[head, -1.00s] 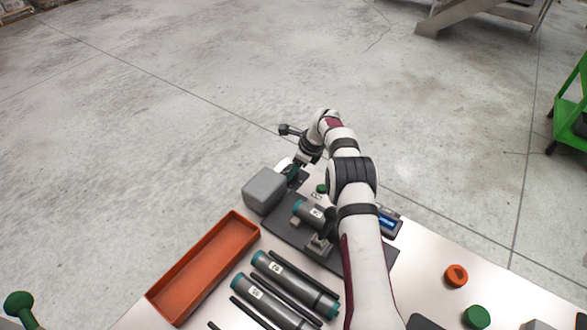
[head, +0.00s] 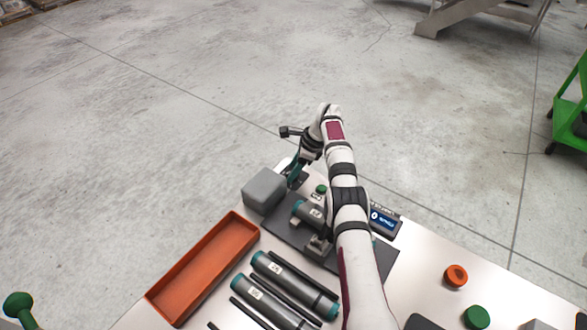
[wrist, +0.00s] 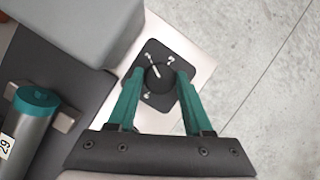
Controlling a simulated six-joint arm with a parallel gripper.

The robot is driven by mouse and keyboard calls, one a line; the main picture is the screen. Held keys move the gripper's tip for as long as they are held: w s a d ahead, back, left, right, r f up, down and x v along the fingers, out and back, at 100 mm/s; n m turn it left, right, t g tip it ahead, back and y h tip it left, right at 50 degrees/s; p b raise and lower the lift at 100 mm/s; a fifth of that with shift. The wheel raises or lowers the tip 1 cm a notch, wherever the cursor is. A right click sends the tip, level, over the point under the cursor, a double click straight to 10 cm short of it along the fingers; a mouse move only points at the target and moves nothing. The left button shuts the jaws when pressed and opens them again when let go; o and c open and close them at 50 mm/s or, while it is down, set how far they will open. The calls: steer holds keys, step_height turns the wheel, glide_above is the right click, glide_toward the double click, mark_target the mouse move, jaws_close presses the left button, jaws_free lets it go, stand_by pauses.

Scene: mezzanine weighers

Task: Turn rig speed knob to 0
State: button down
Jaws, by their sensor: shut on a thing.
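The speed knob (wrist: 159,77) is a round black dial with a white pointer line, on a dark plate (wrist: 158,103) with small white marks around it. In the wrist view the pointer slants to the upper left; the marks are too small to read. My gripper (wrist: 160,82) has its two teal fingers on either side of the knob and is shut on it. In the head view my gripper (head: 292,180) is at the table's far end, beside a grey box, and hides the knob.
The grey box (head: 264,190) stands close left of my gripper. A cylinder (head: 308,213) rests on the dark rig base (head: 283,226), near a green button (head: 321,189) and a display (head: 384,220). An orange tray (head: 205,265) and more cylinders (head: 295,285) lie nearer.

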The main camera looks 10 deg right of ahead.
steer(key=c, duration=0.6)
jaws_free()
steer(key=v, duration=1.6)
steer(key=shift+o, duration=1.5)
steer(key=n+h, duration=0.1)
steer(key=n, duration=0.1)
steer(key=a+n+h, duration=0.1)
steer(key=n, duration=0.1)
steer(key=a+n, duration=0.1)
steer(key=shift+s+a+f+n+h, duration=0.15)
steer(key=shift+s+f+n+h, duration=0.15)
steer(key=shift+f+n+h, duration=0.1)
steer(key=s+a+n+t+h, duration=0.25)
steer(key=a+n, duration=0.25)
steer(key=n, duration=0.6)
steer(key=x, duration=1.5)
steer(key=shift+s+a+f, duration=0.15)
steer(key=shift+f, duration=0.1)
